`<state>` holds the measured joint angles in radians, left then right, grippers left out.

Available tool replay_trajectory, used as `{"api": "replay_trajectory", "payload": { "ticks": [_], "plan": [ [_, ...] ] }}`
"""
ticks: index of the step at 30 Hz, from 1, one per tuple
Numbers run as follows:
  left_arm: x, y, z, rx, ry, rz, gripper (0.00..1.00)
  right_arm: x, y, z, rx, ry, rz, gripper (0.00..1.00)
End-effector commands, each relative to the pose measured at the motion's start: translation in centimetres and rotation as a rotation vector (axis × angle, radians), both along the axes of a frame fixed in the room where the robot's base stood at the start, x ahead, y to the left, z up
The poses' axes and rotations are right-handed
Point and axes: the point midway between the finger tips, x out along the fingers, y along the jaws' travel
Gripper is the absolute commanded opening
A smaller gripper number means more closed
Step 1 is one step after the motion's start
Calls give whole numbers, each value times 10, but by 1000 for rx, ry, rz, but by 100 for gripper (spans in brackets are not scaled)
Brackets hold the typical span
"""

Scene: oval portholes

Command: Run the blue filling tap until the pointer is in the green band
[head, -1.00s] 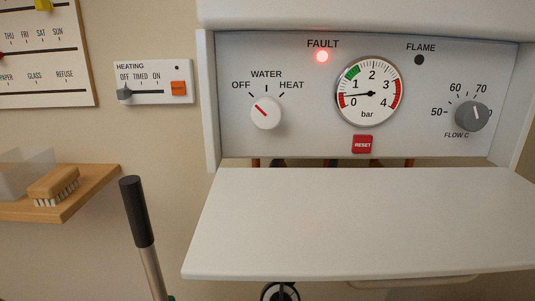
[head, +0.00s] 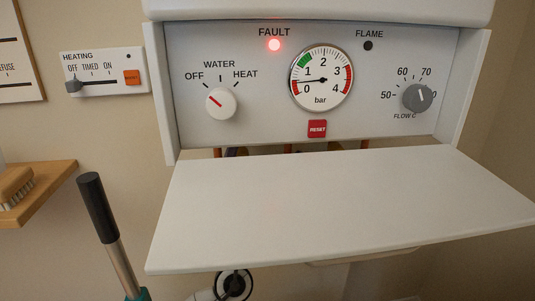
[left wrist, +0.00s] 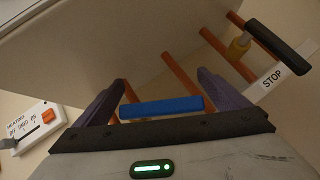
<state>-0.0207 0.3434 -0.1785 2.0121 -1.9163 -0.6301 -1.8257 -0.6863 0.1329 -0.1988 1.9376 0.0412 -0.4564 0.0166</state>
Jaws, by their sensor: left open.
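The pressure gauge (head: 320,78) is on the boiler panel in the head view. Its pointer points left, between 0 and 1, well below the green band (head: 304,61). In the left wrist view a blue bar-shaped tap handle (left wrist: 161,107) lies crosswise between the two fingers of my left gripper (left wrist: 162,78). The fingers are apart, one near each end of the handle; I cannot tell whether they touch it. The tap's body is hidden behind the handle. My right gripper is in neither view.
A lowered white flap (head: 330,210) juts out below the panel. Copper pipes (left wrist: 182,80) run behind the tap. A black-handled pole (head: 97,208) stands at left. The red FAULT lamp (head: 274,45) is lit.

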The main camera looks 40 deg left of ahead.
Motion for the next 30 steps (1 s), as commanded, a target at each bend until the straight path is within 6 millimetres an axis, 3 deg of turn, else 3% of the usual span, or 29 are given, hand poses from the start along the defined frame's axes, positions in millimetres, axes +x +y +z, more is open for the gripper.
{"api": "replay_trajectory", "payload": {
  "ticks": [10,16,30],
  "plan": [
    [-43,-14,-41,0,5,-2,95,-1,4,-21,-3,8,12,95],
    [-66,-21,-59,1,4,-2,95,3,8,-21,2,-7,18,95],
    [-76,-24,-63,1,0,-1,95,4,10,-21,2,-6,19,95]
  ]
}}
